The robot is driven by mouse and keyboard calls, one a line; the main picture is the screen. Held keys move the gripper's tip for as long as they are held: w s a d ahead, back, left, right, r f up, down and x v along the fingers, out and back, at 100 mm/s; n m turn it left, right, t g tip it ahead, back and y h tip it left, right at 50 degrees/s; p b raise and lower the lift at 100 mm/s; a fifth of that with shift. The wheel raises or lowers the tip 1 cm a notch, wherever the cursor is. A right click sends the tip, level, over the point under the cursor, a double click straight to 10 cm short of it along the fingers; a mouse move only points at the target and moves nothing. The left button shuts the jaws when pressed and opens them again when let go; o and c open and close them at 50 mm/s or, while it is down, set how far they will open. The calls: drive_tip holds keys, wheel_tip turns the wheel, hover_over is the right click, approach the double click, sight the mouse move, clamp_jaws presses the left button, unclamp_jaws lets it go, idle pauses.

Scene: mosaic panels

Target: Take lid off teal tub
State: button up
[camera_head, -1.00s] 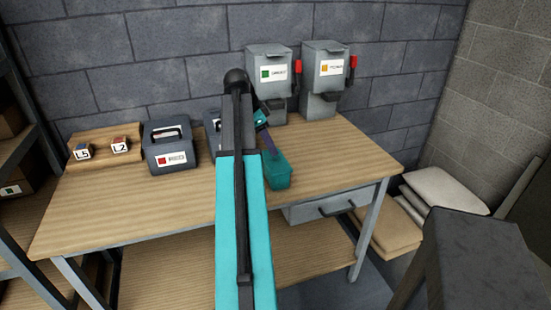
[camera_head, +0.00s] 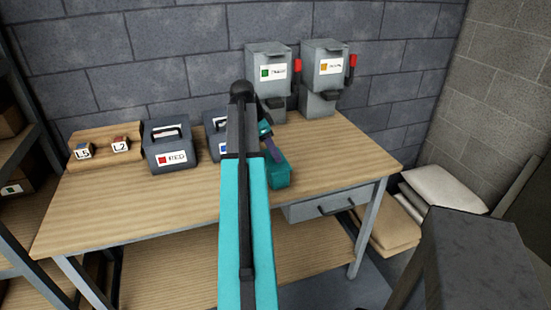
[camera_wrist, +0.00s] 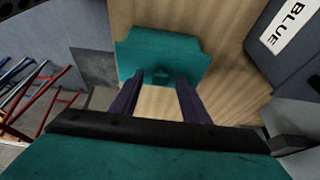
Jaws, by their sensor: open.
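The teal tub (camera_head: 280,177) stands on the workbench, right of my forearm in the head view. In the wrist view its teal top (camera_wrist: 140,52) lies ahead, with a small dark teal knob (camera_wrist: 160,76) near the side closest to me. My gripper (camera_wrist: 158,80) is open, its two purple fingers apart on either side of the knob in that view. Contact cannot be told. In the head view my gripper (camera_head: 276,156) is close above the tub, partly covering it. The seam between lid and tub is not clear.
A dark bin labelled BLUE (camera_wrist: 285,50) is close at right in the wrist view. A red-labelled bin (camera_head: 171,146) and a wooden rack with two small blocks (camera_head: 102,139) stand left. Two grey dispensers (camera_head: 270,72) stand behind. The bench's front left (camera_head: 130,210) is clear.

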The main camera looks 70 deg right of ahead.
clamp_jaws()
drive_tip(key=shift+r, duration=0.15)
drive_tip(key=shift+r+b, duration=0.55)
drive_tip(key=shift+r, duration=0.95)
drive_tip(key=s+a+r+b, duration=0.1)
drive_tip(key=s+a, duration=0.1)
drive_tip(key=a, duration=0.5)
drive_tip(key=s+a+b, duration=0.1)
drive_tip(key=s+a, duration=0.1)
drive_tip(key=a, duration=0.6)
drive_tip(key=shift+s+a+r+b, duration=0.2)
drive_tip(key=shift+s+r+b, duration=0.05)
drive_tip(key=shift+r+b, duration=0.1)
